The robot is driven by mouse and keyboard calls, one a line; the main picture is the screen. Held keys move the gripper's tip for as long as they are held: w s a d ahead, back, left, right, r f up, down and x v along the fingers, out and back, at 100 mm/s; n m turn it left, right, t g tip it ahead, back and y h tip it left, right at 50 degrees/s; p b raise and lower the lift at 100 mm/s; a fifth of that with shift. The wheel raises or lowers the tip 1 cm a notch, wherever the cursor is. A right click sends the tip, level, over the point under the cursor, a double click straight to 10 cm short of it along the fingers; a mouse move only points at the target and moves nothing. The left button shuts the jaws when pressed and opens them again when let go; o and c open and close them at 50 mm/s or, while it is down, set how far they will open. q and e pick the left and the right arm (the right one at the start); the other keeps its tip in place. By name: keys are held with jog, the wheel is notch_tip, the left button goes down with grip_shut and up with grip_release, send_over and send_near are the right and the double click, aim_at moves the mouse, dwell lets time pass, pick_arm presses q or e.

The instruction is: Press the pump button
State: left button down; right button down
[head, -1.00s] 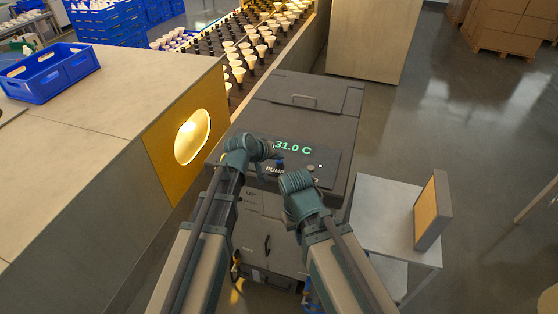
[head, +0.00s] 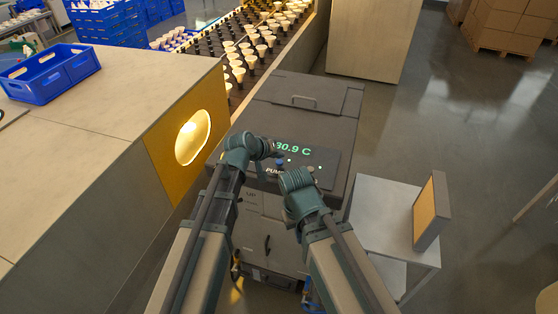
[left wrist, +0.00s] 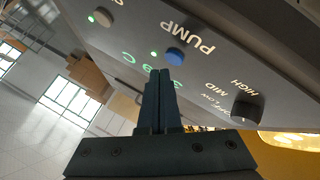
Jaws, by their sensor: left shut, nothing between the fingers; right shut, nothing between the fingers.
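The pump button is a round blue cap (left wrist: 174,56) above the white word PUMP on a dark sloped panel. It also shows small and partly covered in the head view (head: 280,163). My left gripper (left wrist: 160,76) is shut and empty. Its fingertips appear just beside the blue cap in the left wrist view; I cannot tell whether they touch it. A small green light (left wrist: 153,54) glows near the cap. My right gripper (head: 287,182) is low in front of the panel's near edge, and its fingers are hard to make out.
A grey knob (left wrist: 102,16) with a green light and a dark rotary knob (left wrist: 246,105) marked MID and HIGH flank the button. A green readout (head: 294,149) shows 30.9 C. A side table (head: 375,205) with an upright panel (head: 431,212) stands right.

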aim_at(277, 166)
pick_arm(q)
notch_tip(277, 166, up, 6)
jog(key=p, duration=0.5)
jog(key=shift+f, duration=0.15)
jog(key=s+a+f+m+g+y, duration=0.1)
jog(key=s+a+f+g+y, duration=0.25)
jog(key=s+a, duration=0.55)
jog(key=s+a+f+m+g+y, duration=0.1)
jog(key=s+a+f+g+y, duration=0.2)
jog(key=s+a, duration=0.6)
jog(key=s+d+f+m+b, duration=0.1)
jog(key=s+d+f+b, duration=0.3)
jog(key=d+f+b, duration=0.1)
jog(key=s+d+f+m+g+b, duration=0.1)
jog(key=s+d+f+m+b, duration=0.1)
jog(key=d+f+b, duration=0.4)
jog(key=shift+s+d+f+m, duration=0.3)
jog(key=shift+s+d, duration=0.45)
jog(key=shift+s, duration=0.1)
